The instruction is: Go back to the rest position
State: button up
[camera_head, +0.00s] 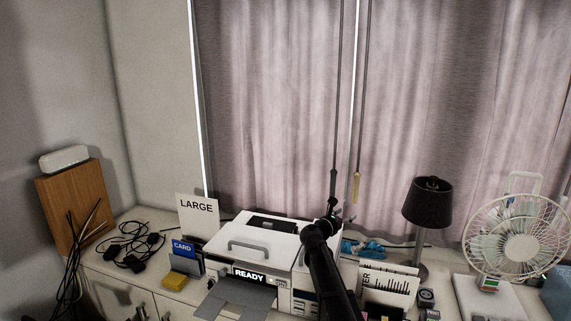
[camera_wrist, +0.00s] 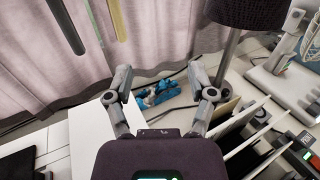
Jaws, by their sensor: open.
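My gripper (camera_wrist: 161,90) is open and empty in the wrist view, its two fingers spread well apart. Between and beyond them lies a blue bundled item (camera_wrist: 157,92) on the counter by the curtain. In the head view my dark arm reaches up from the bottom, and my gripper (camera_head: 333,216) is near the right side of the white printer (camera_head: 258,243), in front of the curtain. The finger positions are too small to make out there. The blue item also shows just right of the gripper in the head view (camera_head: 364,247).
A black lamp (camera_head: 428,203) and a white fan (camera_head: 518,240) stand at the right. Upright binders or folders (camera_head: 388,281) stand right of my arm. A LARGE sign (camera_head: 198,212), a blue CARD box (camera_head: 185,254) and black cables (camera_head: 130,248) are at the left. Cords hang before the curtain (camera_head: 275,110).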

jog(key=s+d+f+m+g+y+b, duration=0.2)
jog(key=s+f+m+g, duration=0.2)
jog(key=s+f+m, duration=0.5)
jog(key=s+d+f+m+g+y+b, duration=0.15)
jog(key=s+f+m+g, duration=0.25)
jog(key=s+f+m, duration=0.5)
jog(key=s+a+f+m+g+y, duration=0.1)
jog(key=s+a+f+m+y, duration=0.1)
jog(key=s, duration=0.4)
jog(key=s+a+f+m+g+y+b, duration=0.1)
jog(key=s+a+f+m+g+y, duration=0.1)
jog(key=s, duration=0.5)
jog(key=s+a+f+m+g+y+b, duration=0.1)
jog(key=s+a+f+m+y, duration=0.1)
jog(key=s+m+y, duration=0.3)
jog(key=shift+s+a+f+g, duration=0.15)
jog(key=shift+s+a+g, duration=0.25)
jog(key=shift+s+a, duration=0.6)
jog(key=shift+s+d, duration=0.25)
jog(key=shift+c, duration=1)
